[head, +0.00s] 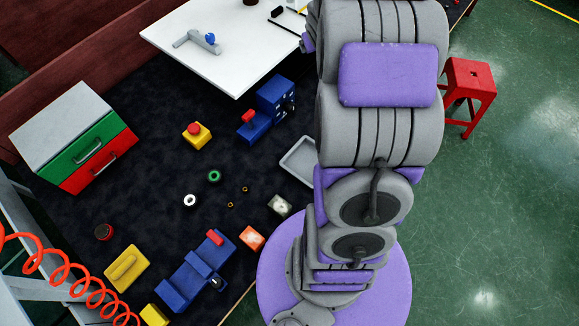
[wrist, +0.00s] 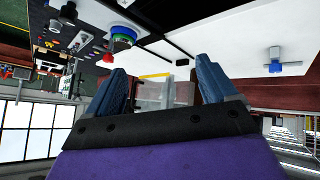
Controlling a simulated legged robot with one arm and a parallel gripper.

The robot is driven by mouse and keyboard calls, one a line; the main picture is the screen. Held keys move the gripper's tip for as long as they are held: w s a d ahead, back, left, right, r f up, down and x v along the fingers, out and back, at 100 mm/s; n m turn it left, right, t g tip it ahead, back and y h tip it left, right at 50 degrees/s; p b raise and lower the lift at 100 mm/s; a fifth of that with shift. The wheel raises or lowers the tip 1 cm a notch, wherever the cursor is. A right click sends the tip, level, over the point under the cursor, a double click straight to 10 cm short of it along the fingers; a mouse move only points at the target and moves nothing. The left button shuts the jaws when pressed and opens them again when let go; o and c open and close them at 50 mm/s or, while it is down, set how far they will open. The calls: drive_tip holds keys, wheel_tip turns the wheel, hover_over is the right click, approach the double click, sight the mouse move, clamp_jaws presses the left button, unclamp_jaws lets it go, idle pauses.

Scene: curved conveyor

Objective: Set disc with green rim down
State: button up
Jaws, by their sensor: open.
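A disc with a green rim and a blue middle (wrist: 122,34) shows in the upper left of the wrist view, outside and apart from my fingers. What it rests on is hard to tell. In the head view, a small green ring (head: 214,176) lies on the dark mat; I cannot tell whether it is the same thing. My gripper (wrist: 161,82) is open, its two blue fingers wide apart with nothing held between them. In the head view my arm reaches up out of the picture and the gripper is hidden.
A white table (head: 235,72) bears a grey fitting with a blue knob (head: 209,38). The dark mat (head: 150,165) holds a blue vise (head: 272,98), a yellow box with a red button (head: 196,134), a drawer cabinet (head: 75,140) and a grey tray (head: 299,160). A red stool (head: 470,80) stands at right.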

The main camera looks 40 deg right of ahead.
drive_tip(key=s+a+r+n+g+y, duration=0.1)
drive_tip(key=s+a+g, duration=0.3)
drive_tip(key=s+a, duration=1.2)
drive_tip(key=s+a+r+n+g+y, duration=0.1)
drive_tip(key=s+a+r+g+y, duration=0.3)
drive_tip(key=s+a, duration=1.3)
drive_tip(key=shift+s+a+r+n+g, duration=0.15)
drive_tip(key=shift+s+n+g, duration=0.25)
drive_tip(key=shift+g, duration=0.1)
drive_tip(key=shift+w, duration=0.1)
